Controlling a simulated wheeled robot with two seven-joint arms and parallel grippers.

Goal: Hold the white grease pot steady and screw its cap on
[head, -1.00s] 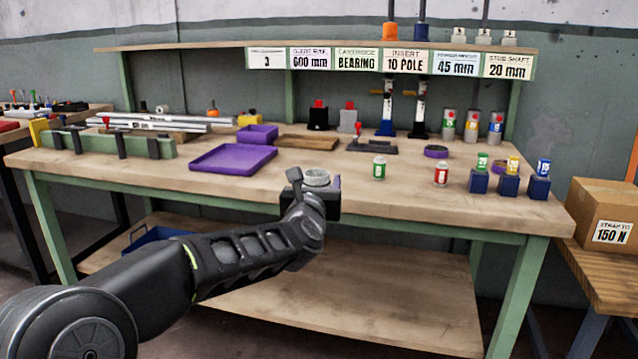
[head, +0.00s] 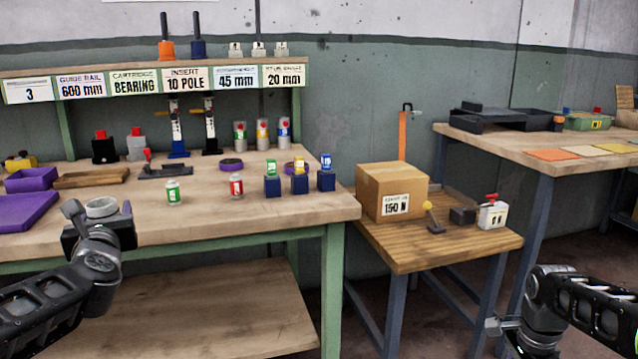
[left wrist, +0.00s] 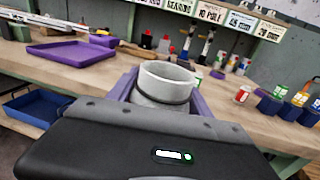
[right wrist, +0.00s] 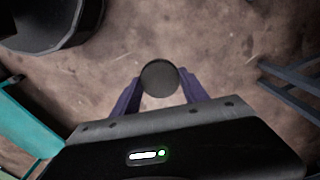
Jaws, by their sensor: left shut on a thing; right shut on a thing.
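The white grease pot (head: 101,207) is an open, pale grey-white jar, upright at the lower left of the head view. My left gripper (head: 98,221) is shut around it, in front of the workbench edge. In the left wrist view the pot (left wrist: 166,83) sits between the purple fingers, its open mouth uncovered. My right gripper (head: 500,328) is at the lower right of the head view, far from the pot. In the right wrist view its purple fingers are shut on a round dark grey piece, apparently the cap (right wrist: 160,76), over the floor.
The green-legged workbench (head: 220,220) holds a green-labelled can (head: 172,193), a red-labelled can (head: 236,186) and blue blocks (head: 299,184). A cardboard box (head: 392,192) stands on a lower wooden table (head: 440,245). Open space lies between my two grippers in front of the bench.

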